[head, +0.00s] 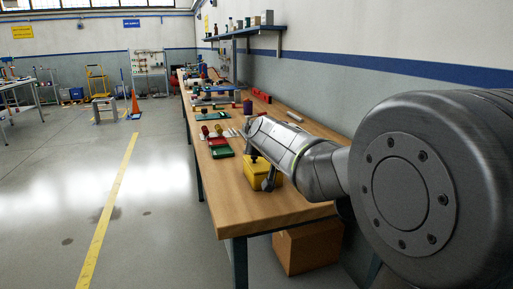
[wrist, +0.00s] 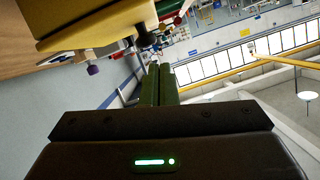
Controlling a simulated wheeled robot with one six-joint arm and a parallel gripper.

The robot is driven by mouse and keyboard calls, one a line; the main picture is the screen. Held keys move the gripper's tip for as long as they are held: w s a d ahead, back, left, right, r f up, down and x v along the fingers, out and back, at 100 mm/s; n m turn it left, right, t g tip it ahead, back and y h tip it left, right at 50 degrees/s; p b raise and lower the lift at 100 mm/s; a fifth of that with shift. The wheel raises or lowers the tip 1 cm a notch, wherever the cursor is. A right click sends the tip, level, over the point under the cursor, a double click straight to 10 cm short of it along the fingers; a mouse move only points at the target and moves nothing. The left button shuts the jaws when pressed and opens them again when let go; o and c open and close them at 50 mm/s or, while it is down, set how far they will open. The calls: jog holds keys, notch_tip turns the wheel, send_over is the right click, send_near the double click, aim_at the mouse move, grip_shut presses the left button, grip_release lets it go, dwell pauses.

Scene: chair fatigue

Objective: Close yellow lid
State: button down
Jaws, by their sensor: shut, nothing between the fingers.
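A yellow box (head: 239,180) with a dark knob on top sits near the front end of the wooden workbench. Its yellow top is partly hidden by my arm, and I cannot tell whether the lid is fully down. In the wrist view a yellow surface (wrist: 98,32) of it fills the upper left, close to my fingers. My gripper (wrist: 160,82) is shut and empty, its two fingers together, beside the yellow box. In the head view my gripper (head: 268,179) shows only as a small grey part at the box's right side.
The wooden bench (head: 260,211) holds a green tray (head: 221,151), a red tray (head: 217,142) and several small parts beyond the box. A cardboard box (head: 307,250) is under the bench. A wall shelf (head: 245,32) hangs above. The floor to the left is open.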

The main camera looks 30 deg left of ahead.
jog(key=shift+r+p, duration=0.3)
jog(key=shift+r, duration=0.2)
jog(key=s+d+r+p, duration=0.2)
jog(key=s+d+r, duration=0.3)
jog(key=d+r, duration=0.1)
jog(key=shift+s+d+p, duration=0.35)
jog(key=shift+s+d, duration=0.05)
jog(key=shift+d, duration=0.2)
jog(key=shift+a, duration=0.1)
jog(key=b, duration=0.1)
send_over(256, 165)
notch_tip(256, 165, down, 4)
jog(key=shift+r, duration=0.15)
notch_tip(256, 165, down, 2)
jog(key=shift+s+f+b, duration=0.15)
jog(key=shift+f+b, duration=0.1)
jog(key=shift+b, duration=0.75)
jog(key=shift+d+f+b, duration=0.2)
jog(key=shift+f+b, duration=0.15)
jog(key=shift+f, duration=0.3)
jog(key=shift+r, duration=0.15)
